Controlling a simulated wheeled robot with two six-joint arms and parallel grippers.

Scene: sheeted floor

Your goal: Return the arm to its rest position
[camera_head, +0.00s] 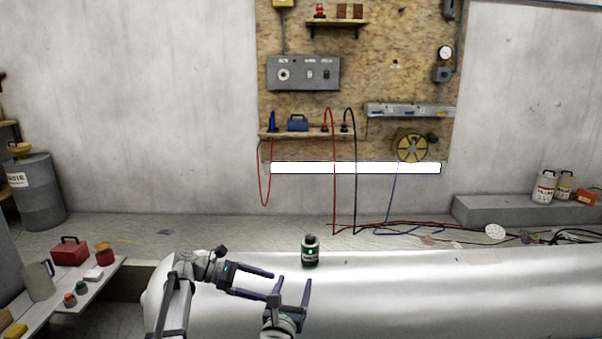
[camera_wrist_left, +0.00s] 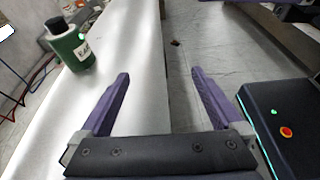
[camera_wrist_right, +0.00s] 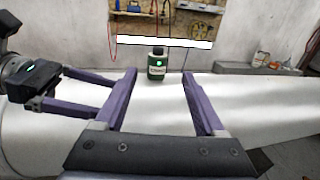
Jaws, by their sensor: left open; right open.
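A dark green bottle (camera_head: 310,252) with a black cap and pale label stands upright on the white sheeted surface (camera_head: 450,290). My left gripper (camera_head: 268,286) reaches in from the left and points right; it is open and empty. My right gripper (camera_head: 293,281) is open and empty, pointing toward the back, close to the left one. In the left wrist view (camera_wrist_left: 160,76) the bottle (camera_wrist_left: 70,45) is left of the fingers. In the right wrist view the bottle (camera_wrist_right: 157,65) appears beyond and between the open fingers (camera_wrist_right: 158,72), apart from them; my left gripper (camera_wrist_right: 90,92) shows at left.
Cables (camera_head: 400,228) lie on the floor at the back. The sheeted surface right of the bottle is clear.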

